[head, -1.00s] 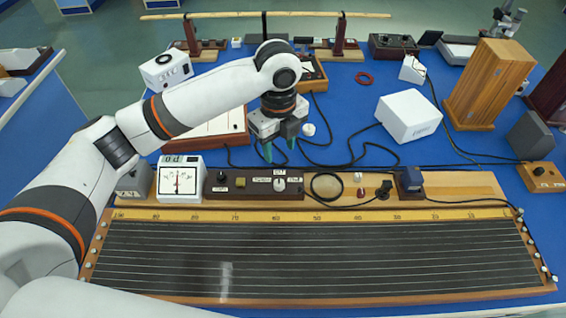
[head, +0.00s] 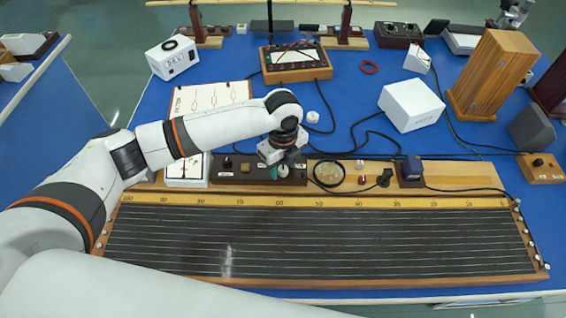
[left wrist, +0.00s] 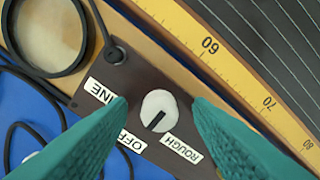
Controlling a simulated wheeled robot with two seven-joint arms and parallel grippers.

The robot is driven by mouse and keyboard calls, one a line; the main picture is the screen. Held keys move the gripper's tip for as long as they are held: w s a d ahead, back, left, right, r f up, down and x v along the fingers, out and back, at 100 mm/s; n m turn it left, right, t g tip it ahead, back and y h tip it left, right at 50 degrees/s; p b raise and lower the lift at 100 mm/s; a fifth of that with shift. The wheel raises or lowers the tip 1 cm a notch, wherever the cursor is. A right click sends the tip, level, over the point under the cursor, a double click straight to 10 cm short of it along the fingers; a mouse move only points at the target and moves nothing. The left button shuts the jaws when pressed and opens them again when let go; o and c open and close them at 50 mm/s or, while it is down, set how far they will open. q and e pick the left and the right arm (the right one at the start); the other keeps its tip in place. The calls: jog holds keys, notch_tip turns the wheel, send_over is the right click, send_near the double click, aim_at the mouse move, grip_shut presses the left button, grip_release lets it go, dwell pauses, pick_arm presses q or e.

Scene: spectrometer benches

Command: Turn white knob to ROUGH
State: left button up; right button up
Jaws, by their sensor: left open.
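The white knob (left wrist: 159,108) sits on a dark panel (left wrist: 190,70) in the left wrist view. Its black pointer line points down and left, near the OFF label (left wrist: 131,141). The ROUGH label (left wrist: 181,148) is below and to the right of the knob; the FINE label (left wrist: 103,91) is to the left, partly covered by a finger. My left gripper (left wrist: 159,104) is open, its teal fingers on either side of the knob with gaps showing. In the head view my left gripper (head: 281,173) is over the dark panel (head: 238,170). My right gripper is not in view.
A long wired board with a yellow scale (head: 320,202) lies in front. A white box (head: 411,104) and black cables lie behind.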

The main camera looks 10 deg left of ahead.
pick_arm(q)
jog(key=c, duration=1)
jog(key=shift+r+n+p, duration=0.25)
jog(key=shift+n+p, duration=0.35)
jog(key=shift+p, duration=0.45)
jog(key=n+p, duration=0.7)
jog(key=shift+w+f+n+p, duration=0.1)
jog(key=shift+n+p, duration=1.6)
jog(key=shift+n, duration=0.2)
jog(key=o, duration=1)
jog(key=shift+f, duration=0.1)
